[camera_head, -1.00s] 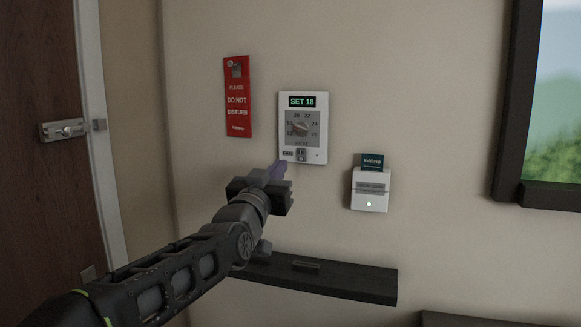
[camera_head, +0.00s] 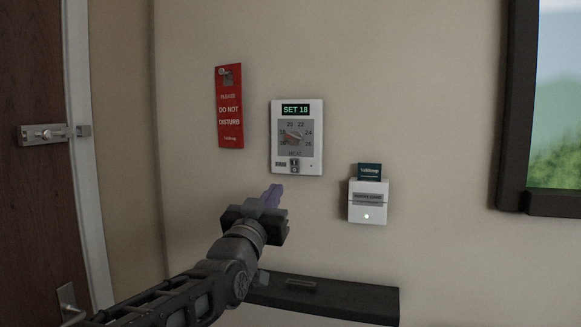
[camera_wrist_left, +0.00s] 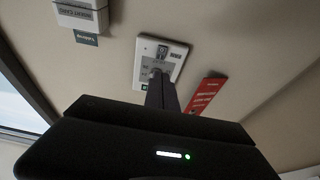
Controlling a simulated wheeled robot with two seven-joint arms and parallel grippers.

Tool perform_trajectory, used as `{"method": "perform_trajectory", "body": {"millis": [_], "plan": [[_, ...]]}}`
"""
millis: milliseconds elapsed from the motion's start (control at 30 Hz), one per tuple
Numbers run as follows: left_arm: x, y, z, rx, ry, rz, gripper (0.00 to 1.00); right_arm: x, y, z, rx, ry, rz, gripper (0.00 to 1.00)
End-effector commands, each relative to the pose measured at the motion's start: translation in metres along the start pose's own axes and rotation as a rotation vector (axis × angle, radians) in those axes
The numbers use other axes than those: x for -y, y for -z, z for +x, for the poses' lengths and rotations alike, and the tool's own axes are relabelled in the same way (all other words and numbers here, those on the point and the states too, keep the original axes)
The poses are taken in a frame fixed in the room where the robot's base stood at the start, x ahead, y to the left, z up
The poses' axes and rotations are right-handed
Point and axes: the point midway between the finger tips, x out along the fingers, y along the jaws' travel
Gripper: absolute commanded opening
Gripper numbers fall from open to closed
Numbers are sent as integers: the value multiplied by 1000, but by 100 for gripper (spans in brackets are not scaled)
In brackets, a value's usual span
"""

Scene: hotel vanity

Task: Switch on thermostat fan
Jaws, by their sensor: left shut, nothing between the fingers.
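The white thermostat (camera_head: 316,150) hangs on the wall, with "SET 18" on its display, a dial in the middle and a small fan switch (camera_head: 294,165) at its lower edge. My left gripper (camera_head: 274,190) is shut and empty, its fingertips a little below the thermostat's lower edge in the head view. In the left wrist view the thermostat (camera_wrist_left: 172,55) is upside down beyond the fingers (camera_wrist_left: 161,88), which overlap part of it. I cannot tell whether the fingers touch it or which way the switch is set. My right gripper is not in view.
A red door hanger (camera_head: 229,110) is left of the thermostat. A card holder (camera_head: 368,205) with a lit dot and dark green card (camera_head: 369,172) is at its right. A dark shelf (camera_head: 345,300) is below; a framed picture (camera_head: 518,110) is far right.

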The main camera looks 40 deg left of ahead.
Motion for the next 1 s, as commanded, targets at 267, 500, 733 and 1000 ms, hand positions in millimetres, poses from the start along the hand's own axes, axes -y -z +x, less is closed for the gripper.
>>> {"method": "perform_trajectory", "body": {"millis": [267,500,733,1000], "plan": [[0,2,52,3,0,0,0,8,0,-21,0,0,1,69],[0,2,99,3,0,-1,0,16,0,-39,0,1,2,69],[0,1,121,1,0,0,0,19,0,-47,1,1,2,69],[0,-1,123,1,0,0,0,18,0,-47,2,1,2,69]]}}
